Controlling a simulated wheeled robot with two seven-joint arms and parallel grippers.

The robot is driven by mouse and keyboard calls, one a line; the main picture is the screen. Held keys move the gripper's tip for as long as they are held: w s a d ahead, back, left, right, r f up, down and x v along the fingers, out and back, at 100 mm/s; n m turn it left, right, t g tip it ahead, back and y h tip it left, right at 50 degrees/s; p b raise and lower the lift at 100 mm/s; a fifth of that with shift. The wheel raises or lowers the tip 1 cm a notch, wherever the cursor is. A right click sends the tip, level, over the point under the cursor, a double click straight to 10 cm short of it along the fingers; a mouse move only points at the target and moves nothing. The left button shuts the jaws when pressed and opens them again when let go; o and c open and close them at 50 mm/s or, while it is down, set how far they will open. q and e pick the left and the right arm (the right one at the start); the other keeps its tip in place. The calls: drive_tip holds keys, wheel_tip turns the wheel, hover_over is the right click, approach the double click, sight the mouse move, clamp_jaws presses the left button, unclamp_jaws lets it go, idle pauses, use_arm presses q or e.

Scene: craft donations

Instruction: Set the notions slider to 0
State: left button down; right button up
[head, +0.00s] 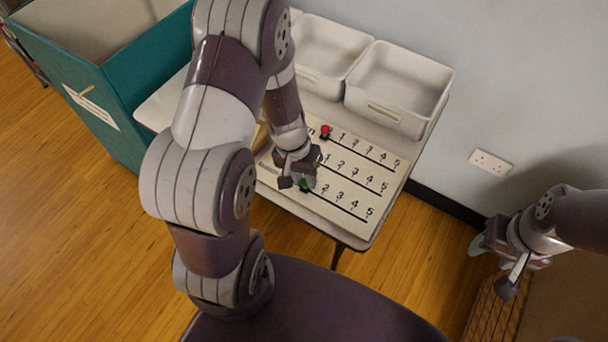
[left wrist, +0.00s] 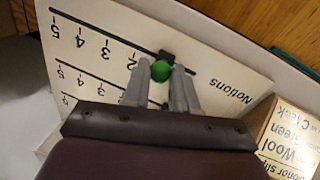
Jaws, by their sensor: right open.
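The slider board (head: 372,222) lies on a small table and has three numbered rows. The notions slider (left wrist: 160,70) has a green knob on the row marked Notions (left wrist: 231,93). It stands beside the 2, on its lower-number side, about where the 1 belongs; my fingers hide the digits there. The green knob also shows in the head view (head: 305,185), on the nearest row. My left gripper (left wrist: 163,83) is down at the board, its fingers closed on either side of the knob. My right gripper (head: 482,246) is open and empty, away to the right of the table.
A red slider knob (head: 325,131) sits on the farthest row. Two white bins (head: 399,89) (head: 329,52) stand behind the board. A teal box (head: 150,85) is at the left. A donor slip card (left wrist: 290,140) lies beside the board. The wall has a socket (head: 491,162).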

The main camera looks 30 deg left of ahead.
use_arm(q)
drive_tip(key=a, duration=0.4)
drive_tip(key=shift+w+a, duration=0.15)
drive_tip(key=shift+w, duration=0.15)
drive_tip(key=c, duration=1.2)
unclamp_jaws()
drive_tip(key=shift+r, duration=0.1)
drive_tip(key=shift+o, duration=1.4)
drive_tip(key=shift+a, duration=0.1)
wheel_tip(320, 180, up, 12)
drive_tip(key=a+p, duration=0.1)
drive_tip(key=a, duration=0.1)
drive_tip(key=shift+s+a+r+p, duration=0.15)
drive_tip(key=shift+s+a+p, duration=0.15)
drive_tip(key=shift+p, duration=0.1)
